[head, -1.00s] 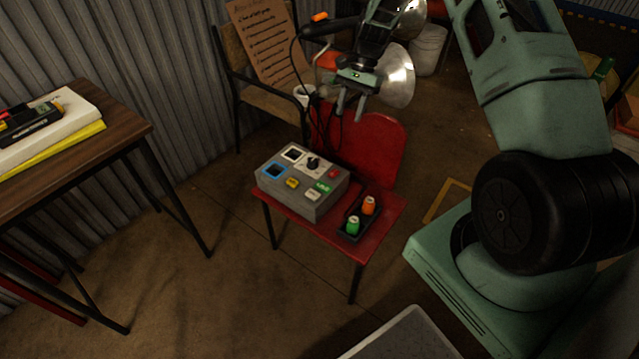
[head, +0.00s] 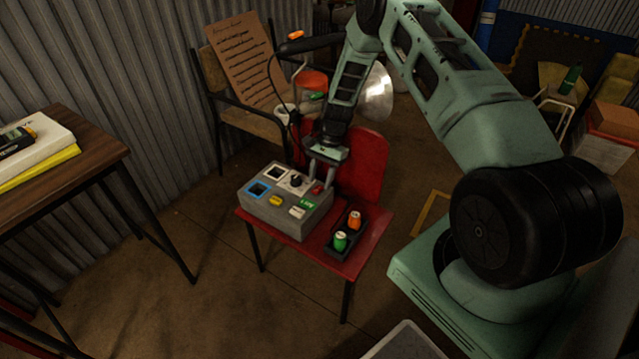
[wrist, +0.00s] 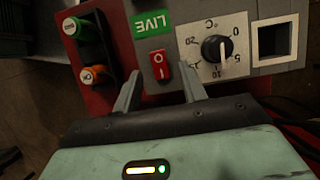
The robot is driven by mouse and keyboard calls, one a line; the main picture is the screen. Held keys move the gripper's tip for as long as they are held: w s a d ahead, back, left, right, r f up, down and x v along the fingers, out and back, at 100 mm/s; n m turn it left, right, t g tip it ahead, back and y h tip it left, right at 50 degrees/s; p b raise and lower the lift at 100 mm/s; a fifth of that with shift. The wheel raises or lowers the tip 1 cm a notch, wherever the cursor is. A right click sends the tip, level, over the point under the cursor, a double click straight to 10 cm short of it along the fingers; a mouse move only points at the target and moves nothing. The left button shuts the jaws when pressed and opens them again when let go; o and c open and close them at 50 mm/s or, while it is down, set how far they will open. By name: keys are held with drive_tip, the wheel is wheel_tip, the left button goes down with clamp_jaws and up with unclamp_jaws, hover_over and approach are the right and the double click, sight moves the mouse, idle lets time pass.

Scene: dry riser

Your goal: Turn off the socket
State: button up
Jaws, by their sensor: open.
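The grey control box (head: 288,215) stands on the red chair. It carries a red rocker switch (wrist: 160,64) marked O and I, beside a green LIVE label (wrist: 152,23). In the head view the red switch (head: 317,188) is at the box's back right, and the LIVE label (head: 307,202) is in front of it. My gripper (head: 321,180) is open and empty over the switch. In the wrist view my gripper's fingertips (wrist: 161,70) lie on either side of the switch. I cannot tell whether they touch the box. Which part is the socket is not labelled.
A temperature dial (wrist: 216,48) sits close beside the switch. The red chair's back (head: 362,165) rises behind my gripper. A wooden table (head: 75,172) stands left.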

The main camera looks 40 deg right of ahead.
drive_tip(key=shift+x, duration=0.9)
drive_tip(key=shift+c, duration=0.3)
clamp_jaws()
drive_tip(key=shift+s+a+r+h+p, duration=0.15)
drive_tip(key=shift+a+r+h+p, duration=0.2)
drive_tip(key=shift+h+p, duration=0.4)
drive_tip(key=shift+a+t+h+p, duration=0.15)
drive_tip(key=shift+t+h+p, duration=0.25)
drive_tip(key=shift+p, duration=0.1)
drive_tip(key=shift+s+a+f+t+h+p, duration=0.1)
drive_tip(key=shift+f+t+h+p, duration=0.25)
drive_tip(key=shift+h, duration=0.6)
drive_tip(key=shift+r, duration=0.1)
